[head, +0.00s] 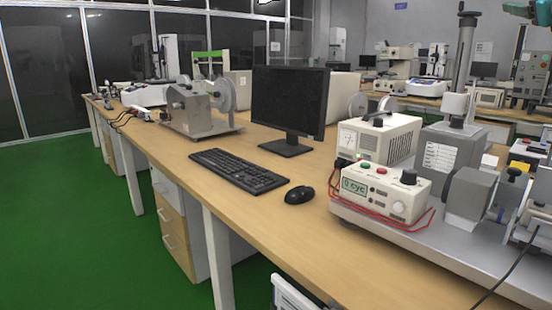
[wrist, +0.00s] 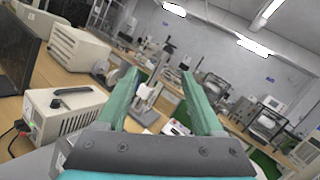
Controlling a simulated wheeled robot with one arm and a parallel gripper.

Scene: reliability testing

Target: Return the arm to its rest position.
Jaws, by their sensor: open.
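My gripper (wrist: 156,92) shows in the wrist view with its two green fingers apart and nothing between them. It points out over the bench, with the room tilted behind it. In the head view only a small teal part of my arm (head: 530,8) shows at the top right corner, above the bench equipment. The gripper's fingertips are not visible in the head view.
A wooden bench (head: 240,210) holds a monitor (head: 290,100), a keyboard (head: 238,170), a mouse (head: 299,195), a control box (head: 385,190) with red wires and a white power unit (head: 378,140). A tall test stand (head: 463,60) rises at right. Green floor (head: 60,220) is clear at left.

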